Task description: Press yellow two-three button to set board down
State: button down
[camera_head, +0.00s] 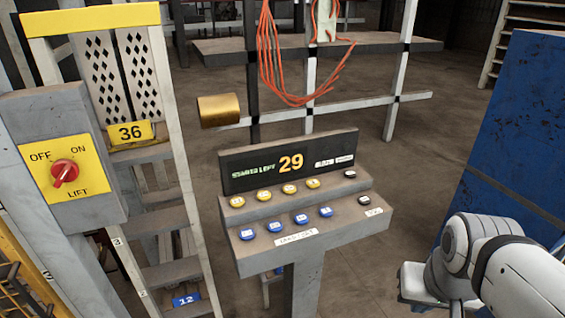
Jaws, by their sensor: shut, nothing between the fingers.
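A grey control panel (318,243) stands on a post in the middle. Its upper step carries a row of several yellow buttons (290,188), and its lower step a row of blue buttons (301,218). The button markings are too small to read, so I cannot tell which yellow one is two-three. The dark display (236,183) above shows 29 in yellow. A long grey board (220,48) lies level across the upright posts at the back; whether it is the task's board I cannot tell. My white arm is at the lower right, apart from the panel; my gripper's fingers do not show.
A switch box (112,183) with a red knob (65,173) stands at the left, before a ladder-like frame (165,60). Orange cables (268,60) hang from the rack, near a brass cylinder (219,110). A blue panel (515,130) stands behind my arm.

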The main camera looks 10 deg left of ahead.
aim_at(263, 195)
jog(key=u, duration=0.5)
jog(key=i, duration=0.85)
jog(key=u, duration=0.65)
